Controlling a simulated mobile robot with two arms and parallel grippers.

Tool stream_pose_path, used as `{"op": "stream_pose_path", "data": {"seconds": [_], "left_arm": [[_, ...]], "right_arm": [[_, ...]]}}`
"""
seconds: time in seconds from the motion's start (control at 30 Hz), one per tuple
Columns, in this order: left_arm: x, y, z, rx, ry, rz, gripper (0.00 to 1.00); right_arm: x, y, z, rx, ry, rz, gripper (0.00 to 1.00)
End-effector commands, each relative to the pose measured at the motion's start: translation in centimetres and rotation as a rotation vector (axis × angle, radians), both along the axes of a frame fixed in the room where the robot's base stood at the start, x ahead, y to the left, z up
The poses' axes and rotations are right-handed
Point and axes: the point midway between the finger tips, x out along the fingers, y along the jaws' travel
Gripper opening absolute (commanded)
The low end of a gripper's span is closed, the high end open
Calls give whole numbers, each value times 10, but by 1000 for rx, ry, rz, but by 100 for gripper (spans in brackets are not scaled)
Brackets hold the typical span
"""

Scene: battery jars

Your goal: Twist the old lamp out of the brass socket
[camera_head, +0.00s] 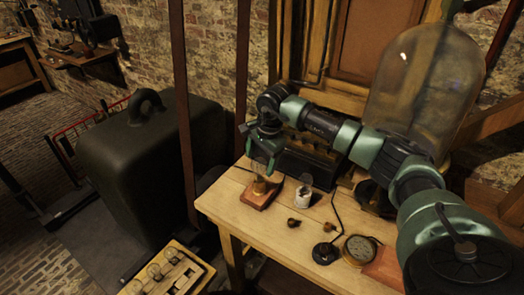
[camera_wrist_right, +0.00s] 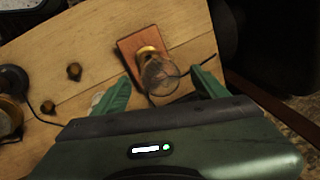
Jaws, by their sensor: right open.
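The old lamp is a clear glass bulb (camera_head: 261,171) standing upright in a brass socket (camera_head: 259,187) on a small reddish wooden base (camera_head: 250,200) near the table's left edge. In the right wrist view the bulb (camera_wrist_right: 160,76) points toward the camera, with the brass socket (camera_wrist_right: 147,51) behind it on the base (camera_wrist_right: 128,45). My right gripper (camera_head: 265,152) is above the lamp, pointing down. In its wrist view the green fingers (camera_wrist_right: 160,86) are spread, one on each side of the bulb, with a visible gap on both sides. My left gripper is not in view.
On the wooden table (camera_head: 237,203), a glass jar with white contents (camera_head: 303,195) stands right of the lamp. Two small brown knobs (camera_head: 293,222), a black stand (camera_head: 325,253) and a round gauge (camera_head: 360,248) lie nearer. A large glass dome (camera_head: 425,85) stands behind my right arm.

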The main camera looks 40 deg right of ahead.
Motion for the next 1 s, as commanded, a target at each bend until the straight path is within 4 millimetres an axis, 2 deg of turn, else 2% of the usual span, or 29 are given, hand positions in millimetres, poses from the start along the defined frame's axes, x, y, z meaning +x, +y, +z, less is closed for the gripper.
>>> {"op": "stream_pose_path", "data": {"seconds": [0.1, 0.3, 0.6, 0.67, 0.87, 0.9, 1.0], "left_arm": [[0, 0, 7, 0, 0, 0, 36], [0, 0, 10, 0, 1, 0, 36], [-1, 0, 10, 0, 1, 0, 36], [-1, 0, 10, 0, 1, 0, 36], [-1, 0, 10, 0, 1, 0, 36], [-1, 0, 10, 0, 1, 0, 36], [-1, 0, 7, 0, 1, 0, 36]], "right_arm": [[3, 1, -16, 2, 3, -2, 73], [7, 2, -33, 2, 1, 0, 73], [8, 2, -36, 1, -1, -1, 73], [8, 2, -36, 1, -1, -1, 59], [8, 2, -36, 1, -1, -1, 3], [8, 2, -36, 2, -2, -1, 0], [8, 2, -36, 2, -2, 12, 0]]}}
